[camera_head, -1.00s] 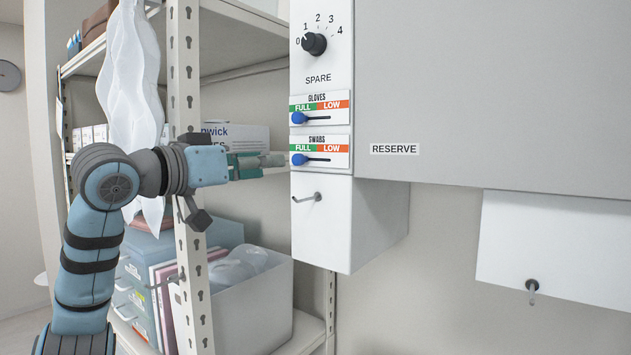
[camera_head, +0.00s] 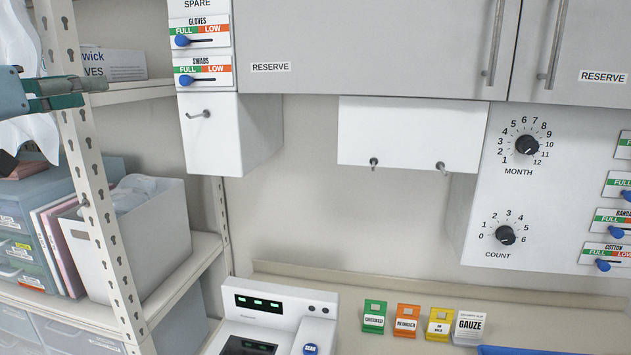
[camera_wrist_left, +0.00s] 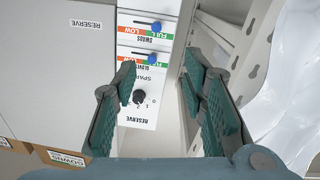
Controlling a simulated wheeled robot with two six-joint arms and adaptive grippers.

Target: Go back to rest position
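My left gripper (camera_head: 80,86) comes in from the left edge of the head view, level with the shelving upright and left of the slider panel. In the left wrist view the two green fingers (camera_wrist_left: 158,85) stand apart with nothing between them. Beyond them is the white panel with the swabs slider (camera_wrist_left: 156,27), the gloves slider (camera_wrist_left: 152,59) and the black spare knob (camera_wrist_left: 139,97). In the head view, the gloves slider (camera_head: 182,41) and the swabs slider (camera_head: 186,80) both have their blue knobs at the FULL end. My right gripper is not in view.
Metal shelving (camera_head: 95,185) with a grey bin (camera_head: 150,235) stands at the left. Grey reserve cabinets (camera_head: 370,45) hang above. A white device (camera_head: 275,310) and coloured cards (camera_head: 407,318) stand below. A dial panel (camera_head: 530,190) is at the right.

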